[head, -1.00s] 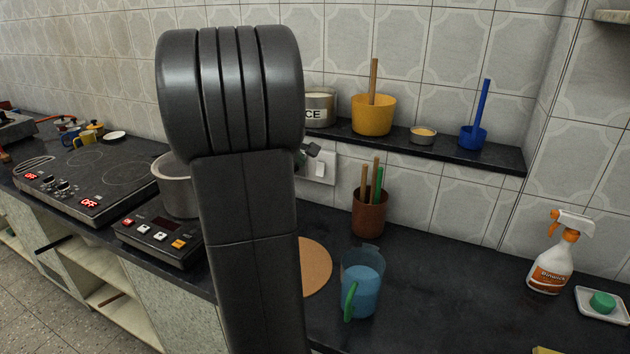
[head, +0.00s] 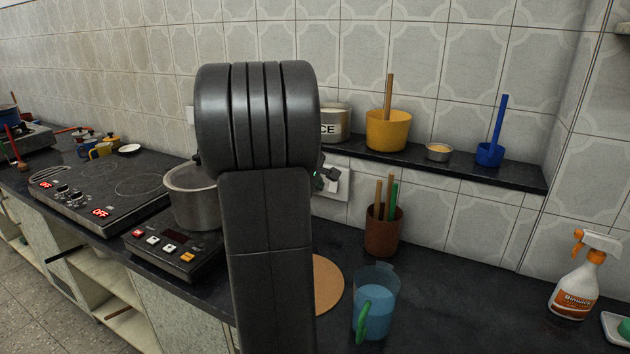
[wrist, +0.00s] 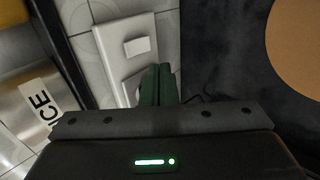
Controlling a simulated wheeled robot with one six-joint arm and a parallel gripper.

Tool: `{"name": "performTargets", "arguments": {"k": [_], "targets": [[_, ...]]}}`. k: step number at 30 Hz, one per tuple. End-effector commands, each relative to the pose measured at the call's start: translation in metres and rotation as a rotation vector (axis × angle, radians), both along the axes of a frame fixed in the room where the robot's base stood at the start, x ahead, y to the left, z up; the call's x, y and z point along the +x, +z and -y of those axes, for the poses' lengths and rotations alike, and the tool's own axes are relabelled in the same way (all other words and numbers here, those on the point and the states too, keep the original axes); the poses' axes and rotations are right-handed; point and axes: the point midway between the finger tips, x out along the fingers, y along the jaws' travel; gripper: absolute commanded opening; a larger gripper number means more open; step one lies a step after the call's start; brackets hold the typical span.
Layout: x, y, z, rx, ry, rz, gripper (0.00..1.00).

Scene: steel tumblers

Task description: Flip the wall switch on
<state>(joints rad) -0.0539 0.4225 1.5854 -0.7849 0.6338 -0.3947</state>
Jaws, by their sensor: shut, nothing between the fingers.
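The wall switch shows in the wrist view as a pale rocker (wrist: 137,46) on a white plate (wrist: 112,38). In the head view the white plate (head: 343,190) is under the dark shelf, partly hidden behind my gripper. My gripper (wrist: 157,72) is shut and empty, its dark green fingers together. The fingertips are close to the plate, beside the rocker's lower right edge in the wrist view. I cannot tell whether they touch it. In the head view my gripper (head: 327,177) is mostly hidden behind my arm.
The shelf (head: 430,165) above holds a canister (head: 335,122), a yellow pot (head: 388,130) and a blue cup (head: 489,154).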

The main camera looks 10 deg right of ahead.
Motion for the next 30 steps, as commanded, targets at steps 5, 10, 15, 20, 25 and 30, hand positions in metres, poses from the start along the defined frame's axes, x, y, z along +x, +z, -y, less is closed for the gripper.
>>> {"name": "performTargets", "arguments": {"k": [5,10,15,20,25,30], "targets": [[0.021,-0.028,0.015,0.0,-0.001,-0.002,0.0],[0.041,-0.04,0.028,0.001,-0.002,0.0,0.0],[0.055,-0.045,0.037,0.0,0.001,0.001,0.0],[0.06,-0.047,0.04,0.001,0.0,0.002,0.0],[0.06,-0.047,0.04,0.0,0.001,0.001,0.0],[0.06,-0.048,0.04,0.0,0.001,0.001,0.0]]}}
